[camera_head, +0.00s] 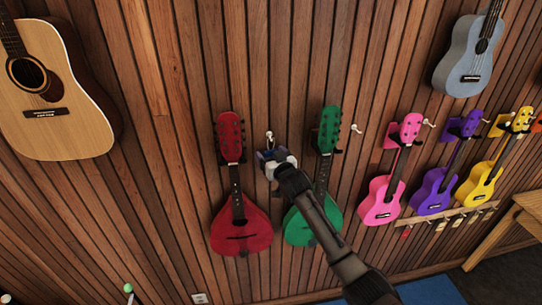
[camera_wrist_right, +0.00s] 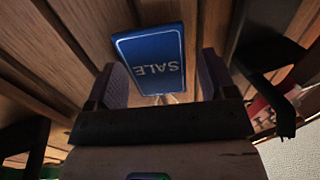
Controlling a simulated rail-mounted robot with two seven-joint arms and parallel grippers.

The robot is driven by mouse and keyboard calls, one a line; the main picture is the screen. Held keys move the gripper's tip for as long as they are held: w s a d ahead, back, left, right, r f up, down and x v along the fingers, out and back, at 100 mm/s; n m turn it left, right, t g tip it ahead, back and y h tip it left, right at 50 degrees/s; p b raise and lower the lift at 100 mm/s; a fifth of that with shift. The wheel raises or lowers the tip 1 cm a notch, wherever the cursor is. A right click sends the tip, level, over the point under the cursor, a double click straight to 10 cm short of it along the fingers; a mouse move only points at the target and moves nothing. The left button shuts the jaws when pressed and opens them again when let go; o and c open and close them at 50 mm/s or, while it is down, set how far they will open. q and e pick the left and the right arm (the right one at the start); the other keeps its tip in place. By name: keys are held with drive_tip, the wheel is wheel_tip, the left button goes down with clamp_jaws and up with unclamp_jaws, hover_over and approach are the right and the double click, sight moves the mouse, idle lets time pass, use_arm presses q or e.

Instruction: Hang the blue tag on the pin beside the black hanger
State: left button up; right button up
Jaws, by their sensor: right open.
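The blue tag (camera_wrist_right: 150,58), with the word SALE upside down, shows in the right wrist view against the wood wall. My right gripper (camera_head: 268,155) is open, with a finger to each side of the tag's lower part; its fingers also show in the wrist view (camera_wrist_right: 163,85). A pale pin (camera_head: 269,135) on the wall is just above my gripper in the head view. Whether the tag hangs on this pin is hidden. A black hanger (camera_wrist_right: 262,85) shows at the right of the wrist view. My left gripper is not in view.
A red mandolin (camera_head: 240,228) hangs left of my right gripper and a green one (camera_head: 300,228) hangs right, close by. Pink (camera_head: 380,205), purple (camera_head: 432,190) and yellow (camera_head: 479,183) ukuleles hang farther right. A tan guitar (camera_head: 75,130) is at left.

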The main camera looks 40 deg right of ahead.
drive_tip(key=b+v, duration=0.1)
drive_tip(key=v, duration=1.3)
drive_tip(key=shift+b, duration=0.4)
drive_tip(key=shift+w, duration=0.15)
